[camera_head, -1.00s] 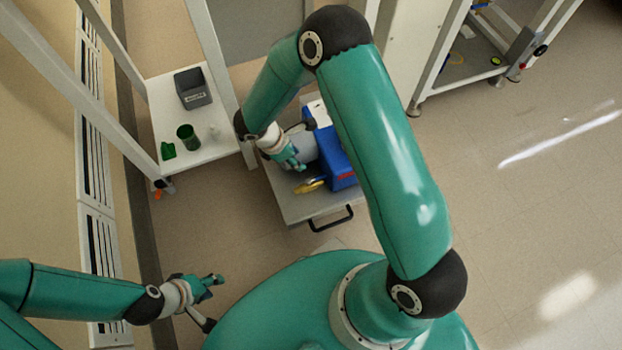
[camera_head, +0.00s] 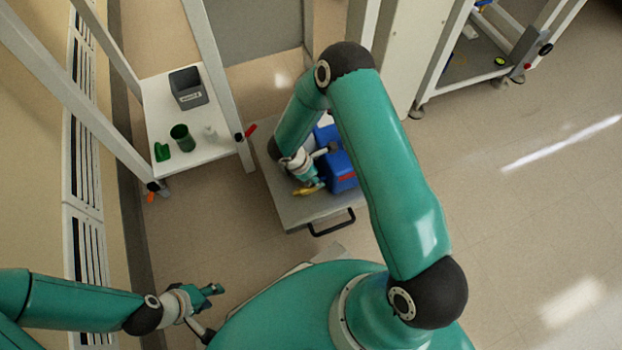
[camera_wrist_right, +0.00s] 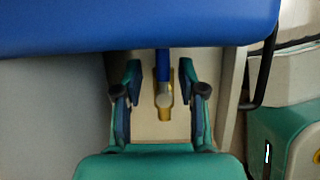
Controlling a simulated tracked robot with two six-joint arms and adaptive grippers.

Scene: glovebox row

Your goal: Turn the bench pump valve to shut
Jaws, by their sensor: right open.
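The blue bench pump (camera_head: 341,171) sits on a grey cart (camera_head: 268,180) in the head view, and its blue body (camera_wrist_right: 130,25) fills the top of the right wrist view. A brass-coloured valve fitting (camera_wrist_right: 166,112) with a narrow blue lever (camera_wrist_right: 163,65) shows below it; a yellow part (camera_head: 307,190) shows beside the pump in the head view. My right gripper (camera_wrist_right: 160,75) is open, one finger either side of the lever, with gaps on both sides. It also shows in the head view (camera_head: 316,182). My left gripper (camera_head: 214,290) is away at lower left; its opening is unclear.
A white shelf (camera_head: 205,149) left of the cart holds a dark grey bin (camera_head: 188,88), a green cup (camera_head: 182,137) and small items. A red handle (camera_head: 251,130) is by the frame post. The cart has a black handle (camera_head: 331,224). Open floor lies right.

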